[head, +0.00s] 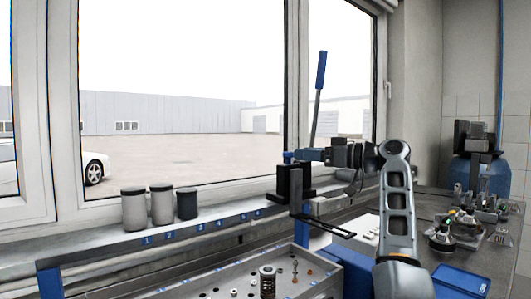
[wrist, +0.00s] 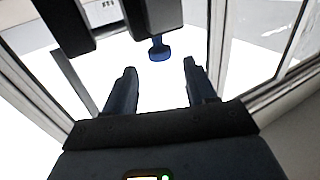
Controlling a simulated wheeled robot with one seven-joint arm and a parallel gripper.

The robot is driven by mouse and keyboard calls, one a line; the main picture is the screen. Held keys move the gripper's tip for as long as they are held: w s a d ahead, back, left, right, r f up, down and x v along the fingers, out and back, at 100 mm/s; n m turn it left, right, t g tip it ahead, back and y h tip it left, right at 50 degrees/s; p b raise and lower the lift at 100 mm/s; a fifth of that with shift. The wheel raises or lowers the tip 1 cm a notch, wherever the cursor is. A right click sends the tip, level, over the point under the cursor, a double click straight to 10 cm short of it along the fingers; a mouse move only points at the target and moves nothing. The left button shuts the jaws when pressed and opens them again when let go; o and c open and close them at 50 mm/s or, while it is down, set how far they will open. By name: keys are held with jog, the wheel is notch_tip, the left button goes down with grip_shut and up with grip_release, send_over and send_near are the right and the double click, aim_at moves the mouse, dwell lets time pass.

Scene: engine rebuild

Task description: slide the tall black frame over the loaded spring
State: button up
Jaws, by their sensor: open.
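The tall black frame (head: 283,184) stands upright at the right end of the window ledge, with a dark flat forked plate (head: 325,226) low in front of it. A small blue knob (head: 288,156) shows near its top. My gripper (head: 303,155) is level with the frame's top, fingers pointing left, open and empty. In the wrist view, black blocks fill the upper edge and the blue knob (wrist: 158,49) lies beyond and between my open fingertips (wrist: 160,72), apart from them. A dark coil spring (head: 267,282) stands upright in the grey tray, well below and left of my gripper.
The grey tray (head: 220,274) has holes and several small bolts. Three lidded canisters (head: 161,205) stand on the numbered ledge. A lever with a blue handle (head: 320,70) rises behind my gripper. The bench at right holds metal parts (head: 443,238) and a blue tray (head: 460,282).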

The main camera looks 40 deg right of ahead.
jog(key=p+x, duration=0.2)
jog(key=x, duration=0.5)
jog(key=shift+w+a, duration=0.2)
jog(key=shift+w, duration=0.15)
grip_shut()
dwell(0.3)
